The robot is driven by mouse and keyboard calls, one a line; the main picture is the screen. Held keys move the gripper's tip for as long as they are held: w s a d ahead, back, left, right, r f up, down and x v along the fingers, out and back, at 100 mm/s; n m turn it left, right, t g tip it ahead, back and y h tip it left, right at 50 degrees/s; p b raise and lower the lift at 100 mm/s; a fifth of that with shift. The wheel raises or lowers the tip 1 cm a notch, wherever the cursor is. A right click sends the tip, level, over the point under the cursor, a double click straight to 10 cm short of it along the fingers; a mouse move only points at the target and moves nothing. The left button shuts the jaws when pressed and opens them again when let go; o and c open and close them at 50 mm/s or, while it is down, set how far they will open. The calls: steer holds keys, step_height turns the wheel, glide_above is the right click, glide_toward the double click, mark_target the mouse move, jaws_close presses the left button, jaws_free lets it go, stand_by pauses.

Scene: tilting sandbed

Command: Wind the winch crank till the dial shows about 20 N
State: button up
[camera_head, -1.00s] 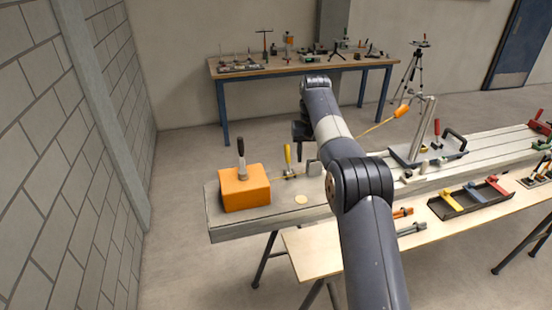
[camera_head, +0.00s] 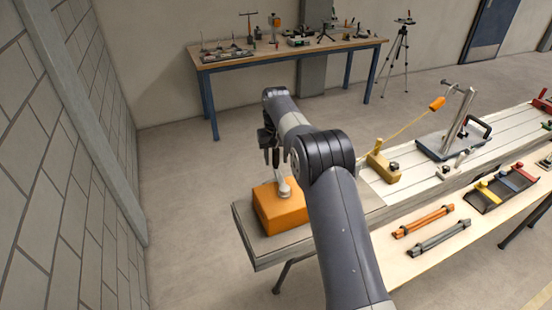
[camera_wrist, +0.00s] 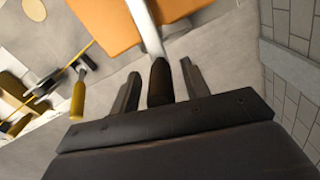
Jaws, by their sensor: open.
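The orange winch box (camera_head: 281,208) sits on the near left end of the long grey bed (camera_head: 262,252). Its pale metal crank arm (camera_head: 284,187) rises from the top. In the wrist view the crank's dark handle (camera_wrist: 160,82) stands between my two fingers, with a gap visible on each side. My gripper (camera_wrist: 161,87) is open around the handle. In the head view my gripper (camera_head: 271,152) is above the box, partly hidden by my own arm. I cannot make out a dial face or a reading in either view.
A yellow block (camera_head: 383,168) and a grey plate with an upright post (camera_head: 450,143) stand farther along the bed. A yellow-handled clamp (camera_wrist: 78,100) is beside the box. A wooden shelf (camera_head: 420,262) with bars and a tray (camera_head: 500,190) runs along the front.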

steer(key=shift+f, duration=0.7)
jaws_close()
